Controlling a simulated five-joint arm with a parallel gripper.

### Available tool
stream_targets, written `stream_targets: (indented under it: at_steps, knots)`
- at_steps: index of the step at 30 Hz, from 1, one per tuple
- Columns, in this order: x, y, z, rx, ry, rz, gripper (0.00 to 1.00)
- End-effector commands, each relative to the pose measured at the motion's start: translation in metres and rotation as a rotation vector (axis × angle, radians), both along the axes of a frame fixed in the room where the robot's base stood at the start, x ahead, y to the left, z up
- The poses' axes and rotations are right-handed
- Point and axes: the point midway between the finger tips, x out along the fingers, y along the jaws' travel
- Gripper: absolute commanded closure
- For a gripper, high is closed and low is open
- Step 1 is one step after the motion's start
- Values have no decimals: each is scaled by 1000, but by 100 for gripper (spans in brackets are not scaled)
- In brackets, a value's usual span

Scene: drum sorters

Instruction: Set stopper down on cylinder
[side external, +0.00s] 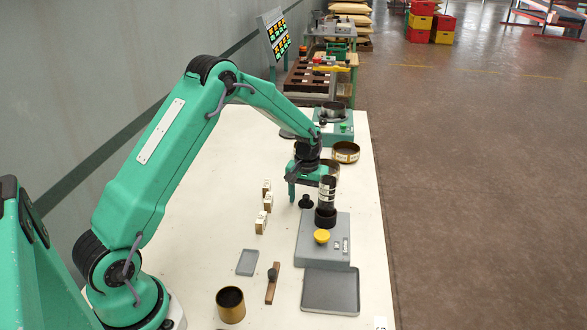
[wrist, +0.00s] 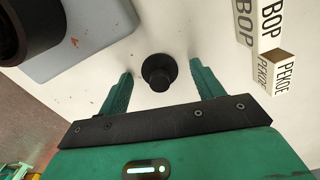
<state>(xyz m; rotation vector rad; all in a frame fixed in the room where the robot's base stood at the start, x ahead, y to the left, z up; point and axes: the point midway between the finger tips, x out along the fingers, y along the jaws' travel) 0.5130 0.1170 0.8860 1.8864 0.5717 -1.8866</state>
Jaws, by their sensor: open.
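The stopper (side external: 305,202) is a small black knobbed piece standing on the white table. In the wrist view the stopper (wrist: 158,72) lies between the two green fingers of my gripper (wrist: 160,76), with a gap on each side. My gripper (side external: 303,180) is open, pointing down above the stopper. The cylinder (side external: 327,195) is a tall dark tube with a pale label band, upright on the grey sorter base (side external: 311,252), just right of my gripper. In the wrist view, a dark round part (wrist: 30,30), probably the cylinder, shows at upper left, cut by the frame edge.
Small labelled blocks (side external: 267,200) stand left of the stopper; they show in the wrist view (wrist: 272,72) at upper right. A yellow knob (side external: 321,236) sits on the base. A grey tray (side external: 331,291), brass cup (side external: 230,305) and brass ring (side external: 346,152) are around.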

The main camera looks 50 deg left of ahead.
Motion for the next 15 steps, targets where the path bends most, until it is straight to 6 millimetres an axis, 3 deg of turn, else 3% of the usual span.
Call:
stream_targets:
  at_steps: [8, 15]
  knots:
    - [0, 0, 0, 0, 0, 0, 33]
    - [0, 0, 0, 0, 0, 0, 77]
